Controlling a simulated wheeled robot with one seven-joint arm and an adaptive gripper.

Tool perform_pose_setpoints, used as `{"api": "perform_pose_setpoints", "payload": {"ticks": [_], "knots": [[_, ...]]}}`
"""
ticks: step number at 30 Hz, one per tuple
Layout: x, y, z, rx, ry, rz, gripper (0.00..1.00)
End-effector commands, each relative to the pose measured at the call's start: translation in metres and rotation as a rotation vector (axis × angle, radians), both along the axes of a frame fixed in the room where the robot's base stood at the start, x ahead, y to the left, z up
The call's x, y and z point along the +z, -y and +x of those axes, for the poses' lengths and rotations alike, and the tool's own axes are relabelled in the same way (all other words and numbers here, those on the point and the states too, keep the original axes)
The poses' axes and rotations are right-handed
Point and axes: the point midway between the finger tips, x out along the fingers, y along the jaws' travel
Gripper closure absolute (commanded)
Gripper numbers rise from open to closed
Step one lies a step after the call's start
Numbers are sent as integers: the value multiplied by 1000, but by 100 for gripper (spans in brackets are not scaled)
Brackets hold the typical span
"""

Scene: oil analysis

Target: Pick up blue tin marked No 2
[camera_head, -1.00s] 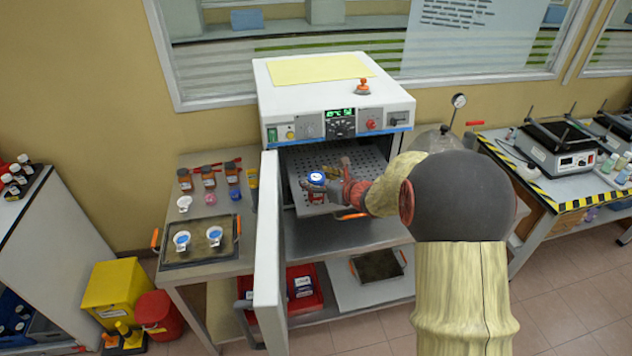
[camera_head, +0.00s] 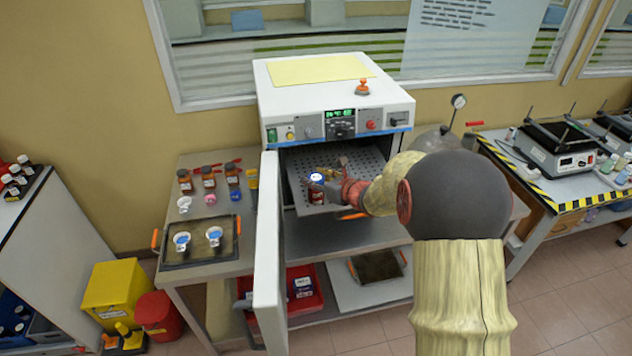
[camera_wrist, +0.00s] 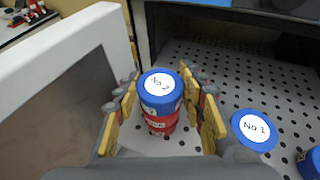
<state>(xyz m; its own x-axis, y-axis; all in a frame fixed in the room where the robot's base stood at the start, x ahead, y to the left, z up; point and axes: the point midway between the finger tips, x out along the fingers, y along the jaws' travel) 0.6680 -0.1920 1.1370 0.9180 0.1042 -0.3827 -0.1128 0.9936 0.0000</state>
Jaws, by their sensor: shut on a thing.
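The blue tin marked No 2 (camera_wrist: 160,88) stands upright between my gripper's yellow fingers in the wrist view, with a red labelled part below its blue top. I cannot tell whether the red part belongs to the same tin. My gripper (camera_wrist: 162,100) is shut on the tin. In the head view the tin (camera_head: 316,180) shows at the front left of the open oven, at the end of my gripper (camera_head: 322,183). Its base is partly hidden, so contact with the shelf is unclear.
A blue tin marked No 1 (camera_wrist: 254,131) stands close to the right on the perforated oven shelf (camera_wrist: 215,65); another blue tin (camera_wrist: 312,162) is at the edge. The open oven door (camera_head: 268,240) is close on the left. A side table holds a dark tray (camera_head: 200,248) with two cups.

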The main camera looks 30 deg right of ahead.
Motion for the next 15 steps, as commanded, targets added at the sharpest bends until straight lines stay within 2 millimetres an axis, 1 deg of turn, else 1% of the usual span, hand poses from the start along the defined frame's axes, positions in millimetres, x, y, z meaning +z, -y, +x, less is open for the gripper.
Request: {"api": "perform_pose_setpoints", "payload": {"ticks": [1, 5, 11, 15], "knots": [[0, 0, 0, 0, 0, 0, 78], [0, 0, 0, 0, 0, 0, 86], [0, 0, 0, 0, 0, 0, 86], [4, 0, 0, 0, 1, -1, 86]]}}
